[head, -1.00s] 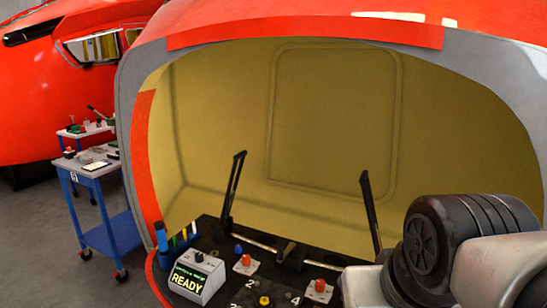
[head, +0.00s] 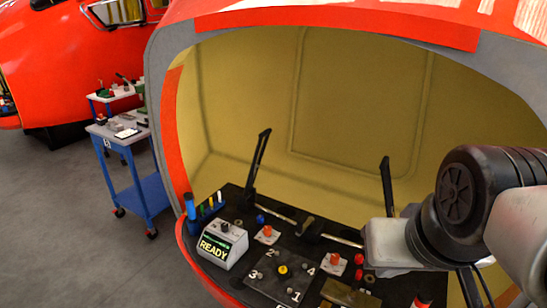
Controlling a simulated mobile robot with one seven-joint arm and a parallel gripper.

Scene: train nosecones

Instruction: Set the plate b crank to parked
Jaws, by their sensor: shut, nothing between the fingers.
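I cannot tell which fitting is the plate b crank, as no plate letter is readable. On the dark deck, one small pale plate with an orange-red knob (head: 267,234) sits at the left. Another pale plate with an orange-red knob (head: 334,261) sits to its right. A black plate numbered 1 to 4 has a yellow knob (head: 283,269) at its middle. A brass-coloured plate (head: 350,296) is cut off at the bottom edge. My arm comes in from the right and hides the deck's right part. My gripper's fingers do not show.
A grey box reading READY (head: 217,247) stands at the deck's left, beside a rack of coloured tools (head: 205,208). Two black upright levers (head: 259,164) (head: 387,185) rise from the deck. A blue cart (head: 140,190) stands outside on open floor.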

